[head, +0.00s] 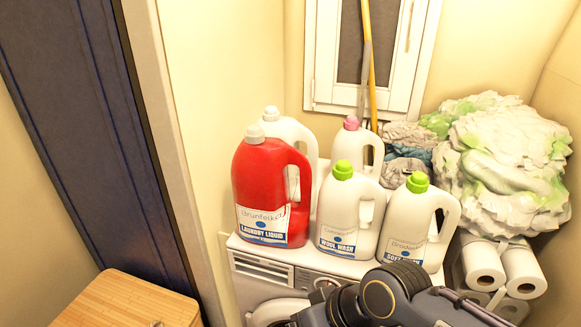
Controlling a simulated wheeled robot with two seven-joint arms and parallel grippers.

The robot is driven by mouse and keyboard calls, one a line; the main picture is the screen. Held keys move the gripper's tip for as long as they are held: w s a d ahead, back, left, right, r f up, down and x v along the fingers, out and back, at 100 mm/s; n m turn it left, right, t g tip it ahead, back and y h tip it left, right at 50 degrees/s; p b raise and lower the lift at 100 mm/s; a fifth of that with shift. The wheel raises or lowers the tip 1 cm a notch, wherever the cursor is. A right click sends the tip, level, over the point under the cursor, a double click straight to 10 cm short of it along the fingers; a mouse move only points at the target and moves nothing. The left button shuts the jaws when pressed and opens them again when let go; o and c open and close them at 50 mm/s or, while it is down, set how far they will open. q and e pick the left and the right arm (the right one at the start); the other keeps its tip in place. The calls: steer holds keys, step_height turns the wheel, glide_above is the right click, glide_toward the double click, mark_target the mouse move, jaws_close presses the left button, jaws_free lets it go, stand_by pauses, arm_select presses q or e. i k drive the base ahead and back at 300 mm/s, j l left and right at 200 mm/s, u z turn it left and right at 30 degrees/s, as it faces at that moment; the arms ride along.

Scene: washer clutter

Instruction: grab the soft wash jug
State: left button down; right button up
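The soft wash jug (403,228) is white with a bright green cap and a "Soft Wash" label with a blue band. It stands upright at the front right of the washer top (318,262), its handle to the right. The wool wash jug (343,225), also white with a green cap, stands close on its left. Part of my arm crosses the bottom of the head view, in front of the washer and overlapping the lower edge of the soft wash jug. Neither gripper's fingers show in this view.
A red laundry liquid jug (262,190) stands at the front left. White jugs with a pale cap (290,133) and a pink cap (351,143) stand behind. Crumpled cloths (500,165) and paper rolls (483,267) are on the right. A wooden surface (130,302) is lower left.

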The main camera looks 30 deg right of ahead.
mark_target(404, 234)
steer(key=z, duration=2.15)
